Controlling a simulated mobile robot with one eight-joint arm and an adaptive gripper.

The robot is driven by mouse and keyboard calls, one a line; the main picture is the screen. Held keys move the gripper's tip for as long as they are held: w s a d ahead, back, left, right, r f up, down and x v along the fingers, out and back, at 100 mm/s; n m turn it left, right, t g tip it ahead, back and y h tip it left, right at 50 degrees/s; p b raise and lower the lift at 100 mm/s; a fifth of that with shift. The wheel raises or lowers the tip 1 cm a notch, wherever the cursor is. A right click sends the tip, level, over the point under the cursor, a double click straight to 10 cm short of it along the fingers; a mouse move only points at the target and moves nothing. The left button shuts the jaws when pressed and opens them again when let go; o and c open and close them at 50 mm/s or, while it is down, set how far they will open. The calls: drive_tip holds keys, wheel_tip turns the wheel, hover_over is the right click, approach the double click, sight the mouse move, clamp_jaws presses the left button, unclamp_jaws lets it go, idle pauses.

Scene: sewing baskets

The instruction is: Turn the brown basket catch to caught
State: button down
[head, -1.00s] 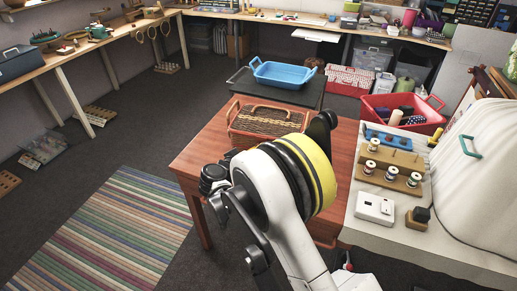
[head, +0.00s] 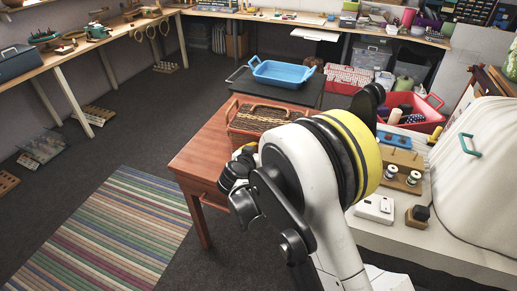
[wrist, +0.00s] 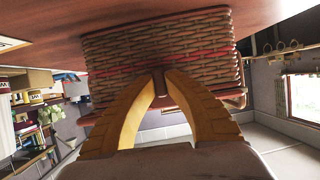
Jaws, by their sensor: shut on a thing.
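The brown wicker basket (head: 262,117) sits on the red-brown wooden table, partly hidden behind my arm in the head view. The wrist view is upside down and shows the basket's woven front (wrist: 205,52) with a red strand across it. My gripper (wrist: 158,78) has its yellow fingers brought together at the middle of that front. The fingers are shut on a small brown piece, the basket catch (wrist: 159,84), which they mostly cover. How far the catch is turned cannot be told. In the head view my arm hides most of the gripper.
A blue tray (head: 288,73) stands on a dark surface behind the basket. A red tub (head: 428,117) with thread rolls is at the right. The white sewing bench (head: 440,235) holds spools and a white box. A striped rug (head: 120,240) and open floor lie at the left.

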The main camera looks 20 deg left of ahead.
idle(0.3)
drive_tip(key=c, duration=1.4)
unclamp_jaws()
drive_tip(key=shift+s, duration=0.1)
drive_tip(key=v, duration=1.1)
drive_tip(key=shift+s+d+r, duration=0.15)
drive_tip(key=shift+s+r, duration=0.1)
drive_tip(key=shift+s, duration=0.1)
